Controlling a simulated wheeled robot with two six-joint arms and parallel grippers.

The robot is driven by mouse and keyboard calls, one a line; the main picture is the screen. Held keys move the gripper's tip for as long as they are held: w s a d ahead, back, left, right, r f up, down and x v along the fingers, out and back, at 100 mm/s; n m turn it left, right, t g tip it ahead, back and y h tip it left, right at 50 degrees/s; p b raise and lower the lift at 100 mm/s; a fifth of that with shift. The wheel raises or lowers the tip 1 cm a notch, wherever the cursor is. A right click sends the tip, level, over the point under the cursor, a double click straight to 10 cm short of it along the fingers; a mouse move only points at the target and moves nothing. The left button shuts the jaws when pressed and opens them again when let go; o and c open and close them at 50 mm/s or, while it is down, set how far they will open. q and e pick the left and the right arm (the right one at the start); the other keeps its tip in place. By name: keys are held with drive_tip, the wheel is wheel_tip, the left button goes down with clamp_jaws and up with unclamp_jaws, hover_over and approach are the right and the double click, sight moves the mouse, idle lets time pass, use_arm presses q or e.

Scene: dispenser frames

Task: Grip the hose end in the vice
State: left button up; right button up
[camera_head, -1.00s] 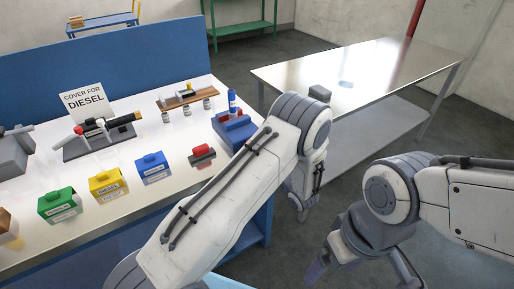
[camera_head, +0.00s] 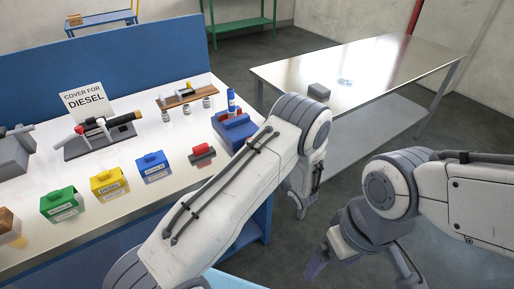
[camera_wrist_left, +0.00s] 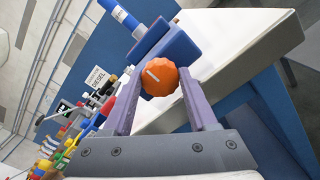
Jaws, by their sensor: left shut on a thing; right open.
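The blue vice (camera_head: 236,131) stands at the right end of the white bench. A blue tube with a white band, which looks like the hose end (camera_head: 232,103), stands upright in or against the vice; I cannot tell how firmly it is held. In the left wrist view the vice (camera_wrist_left: 172,47) and the tube (camera_wrist_left: 127,20) show beyond the fingers. My left gripper (camera_wrist_left: 158,90) is shut on an orange knob (camera_wrist_left: 160,76) with a white mark, in front of the vice. In the head view my left arm hides the knob and this gripper. My right gripper (camera_head: 362,268) is open and empty, right of the bench.
Blue (camera_head: 154,168), yellow (camera_head: 109,184) and green (camera_head: 62,204) labelled boxes line the bench front, with a red-and-grey part (camera_head: 202,154) nearby. A "COVER FOR DIESEL" sign (camera_head: 86,99) stands behind.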

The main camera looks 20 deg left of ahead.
use_arm(q)
drive_tip(key=o, duration=1.4)
drive_tip(key=s+d+n+b, duration=0.4)
drive_tip(key=s+d+n, duration=0.3)
drive_tip(key=d+n, duration=0.1)
drive_tip(key=s+r+n+g+h, duration=0.2)
drive_tip(key=s+n+g, duration=0.1)
drive_tip(key=s, duration=0.4)
drive_tip(key=s+r+n+g+h+p, duration=0.1)
drive_tip(key=s+r+n+g+h, duration=0.2)
drive_tip(key=s+n, duration=0.3)
drive_tip(key=s+r+n+g+h, duration=0.2)
drive_tip(key=s+n+g, duration=0.2)
drive_tip(key=s, duration=0.4)
drive_tip(key=shift+s+r+n+g+h+p, duration=0.1)
drive_tip(key=shift+r+n+g+h+p, duration=0.25)
drive_tip(key=shift+g, duration=0.25)
